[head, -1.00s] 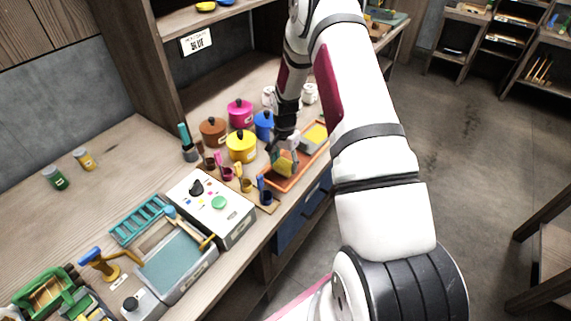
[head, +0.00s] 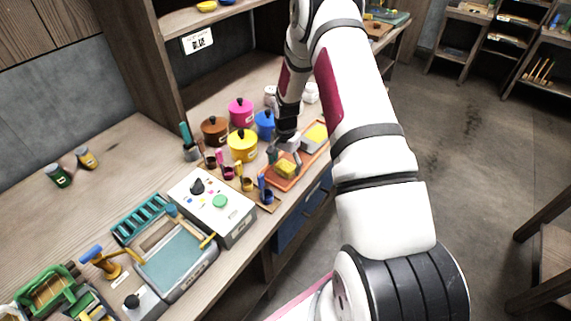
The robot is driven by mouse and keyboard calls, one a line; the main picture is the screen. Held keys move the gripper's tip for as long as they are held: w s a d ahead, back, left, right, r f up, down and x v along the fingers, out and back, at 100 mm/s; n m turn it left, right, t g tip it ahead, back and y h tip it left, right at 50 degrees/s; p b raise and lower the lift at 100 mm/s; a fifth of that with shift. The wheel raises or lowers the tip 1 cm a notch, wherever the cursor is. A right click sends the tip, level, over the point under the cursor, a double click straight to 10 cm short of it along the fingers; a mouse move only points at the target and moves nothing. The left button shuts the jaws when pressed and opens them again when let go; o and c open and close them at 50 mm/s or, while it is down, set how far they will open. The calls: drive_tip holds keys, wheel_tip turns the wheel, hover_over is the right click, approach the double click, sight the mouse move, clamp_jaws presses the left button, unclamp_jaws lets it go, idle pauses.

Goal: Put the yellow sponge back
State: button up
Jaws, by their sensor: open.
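The yellow sponge (head: 286,169) lies in the near part of an orange tray (head: 283,184) at the right edge of the workbench. My gripper (head: 285,158) is open just above the sponge, pointing down, with fingers apart around its upper side. Whether a finger still touches the sponge is too small to tell. A grey container with a yellow top (head: 316,133) stands in the far part of the same tray.
Yellow (head: 243,148), brown (head: 214,131), magenta (head: 241,113) and blue (head: 265,124) lidded pots stand left of the tray. Several small cups with coloured handles stand in front. A white box with a green button (head: 219,201) is nearer.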

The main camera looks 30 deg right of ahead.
wheel_tip(320, 180, up, 12)
drive_tip(key=b, duration=0.2)
wheel_tip(320, 180, up, 11)
drive_tip(key=n+t, duration=0.1)
drive_tip(key=n, duration=0.2)
hover_over(285, 165)
drive_tip(key=s+a, duration=0.2)
drive_tip(key=a, duration=0.3)
drive_tip(key=s+a+r+n+t, duration=0.1)
drive_tip(key=s+a+r+n, duration=0.15)
drive_tip(key=r, duration=0.35)
drive_tip(key=s+a+r+n+t, duration=0.1)
drive_tip(key=s+a+r, duration=0.3)
drive_tip(key=r, duration=0.2)
drive_tip(key=s+a+r+n+t, duration=0.1)
drive_tip(key=s+a+r+n, duration=0.2)
drive_tip(key=s, duration=0.6)
drive_tip(key=s+a+r+n+t, duration=0.1)
drive_tip(key=s+a+r+n, duration=0.2)
drive_tip(key=s, duration=0.6)
drive_tip(key=shift+a+r+n+t, duration=0.3)
drive_tip(key=shift+a+n, duration=0.45)
drive_tip(key=shift+a, duration=0.5)
